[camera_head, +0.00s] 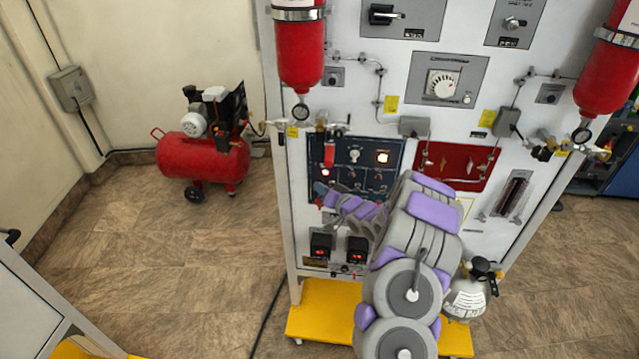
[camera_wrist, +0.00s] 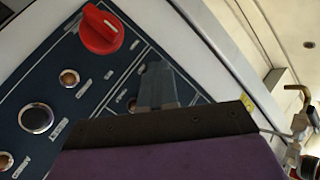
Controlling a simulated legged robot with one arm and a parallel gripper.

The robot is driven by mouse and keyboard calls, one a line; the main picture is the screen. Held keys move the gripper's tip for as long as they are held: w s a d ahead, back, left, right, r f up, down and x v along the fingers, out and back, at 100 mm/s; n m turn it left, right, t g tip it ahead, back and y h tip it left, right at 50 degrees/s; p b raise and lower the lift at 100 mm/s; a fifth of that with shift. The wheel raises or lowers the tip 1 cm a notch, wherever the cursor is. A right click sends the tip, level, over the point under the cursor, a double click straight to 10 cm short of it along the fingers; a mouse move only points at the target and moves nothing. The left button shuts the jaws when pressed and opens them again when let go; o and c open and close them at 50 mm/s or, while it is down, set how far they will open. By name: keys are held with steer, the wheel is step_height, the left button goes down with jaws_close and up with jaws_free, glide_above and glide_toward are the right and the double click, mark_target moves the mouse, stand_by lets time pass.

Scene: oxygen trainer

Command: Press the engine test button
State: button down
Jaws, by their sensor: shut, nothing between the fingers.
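A dark blue control panel (camera_head: 343,157) with lamps, a red handle and small knobs is on the white trainer board. It also shows close up in the wrist view (camera_wrist: 60,85), with a red knob (camera_wrist: 101,29), a large dark button in a silver ring (camera_wrist: 36,118) and small orange-brown round buttons (camera_wrist: 69,77). The labels are too small to tell which is the engine test button. My gripper (camera_head: 322,194) is at the panel's lower left. In the wrist view its shut, empty fingers (camera_wrist: 158,84) cover part of the panel below and right of the red knob. Contact cannot be told.
Red cylinders (camera_head: 300,55) hang on both sides of the board. A red panel (camera_head: 450,165) is right of the blue one. Two digital displays (camera_head: 320,244) sit below. A red compressor (camera_head: 203,160) stands at left, with clear floor in front.

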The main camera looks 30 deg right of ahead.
steer(key=shift+s+a, duration=0.45)
steer(key=shift+s, duration=0.2)
steer(key=shift+s+a+b, duration=0.15)
steer(key=shift+s+a, duration=0.55)
steer(key=shift+s, duration=0.35)
steer(key=shift+s+a+b, duration=0.15)
steer(key=shift+s+a, duration=0.55)
steer(key=shift+s, duration=0.35)
steer(key=shift+r, duration=0.1)
